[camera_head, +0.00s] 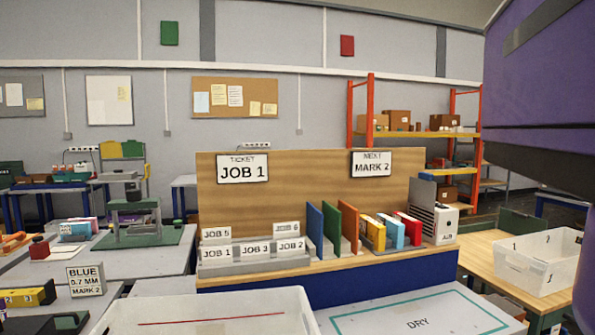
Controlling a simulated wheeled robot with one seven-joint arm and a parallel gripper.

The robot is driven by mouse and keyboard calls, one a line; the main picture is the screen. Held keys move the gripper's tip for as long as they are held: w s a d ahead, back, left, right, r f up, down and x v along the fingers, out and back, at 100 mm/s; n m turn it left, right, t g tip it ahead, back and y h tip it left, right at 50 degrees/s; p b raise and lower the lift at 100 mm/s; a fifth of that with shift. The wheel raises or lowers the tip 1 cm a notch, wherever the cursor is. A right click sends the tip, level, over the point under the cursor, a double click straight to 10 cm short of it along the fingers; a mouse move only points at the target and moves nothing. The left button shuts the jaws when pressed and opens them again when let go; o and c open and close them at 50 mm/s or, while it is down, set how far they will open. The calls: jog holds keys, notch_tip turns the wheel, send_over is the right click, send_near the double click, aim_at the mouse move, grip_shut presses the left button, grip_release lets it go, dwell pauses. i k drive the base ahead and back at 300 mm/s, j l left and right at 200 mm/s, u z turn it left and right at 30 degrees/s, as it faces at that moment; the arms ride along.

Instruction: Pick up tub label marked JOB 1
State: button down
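The tub label marked JOB 1 (218,252) is a small white card with black print. It stands at the left end of the front row in a grey label rack (225,270). The JOB 3 label (255,248) and JOB 2 label (291,245) stand to its right. The JOB 5 label (215,233) stands just behind it, and the JOB 6 label (287,228) is at the back right. A ticket sign (242,168) on the wooden board above also reads JOB 1. My gripper is not in view.
Coloured upright panels (331,226) and several small coloured boxes (392,230) stand right of the rack. A white tub (210,313) is in front; a DRY mat (425,318) lies beside it. Another white tub (540,262) sits at right. My purple arm part covers the upper right.

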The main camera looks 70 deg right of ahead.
aim_at(213, 255)
jog(key=z, duration=1.2)
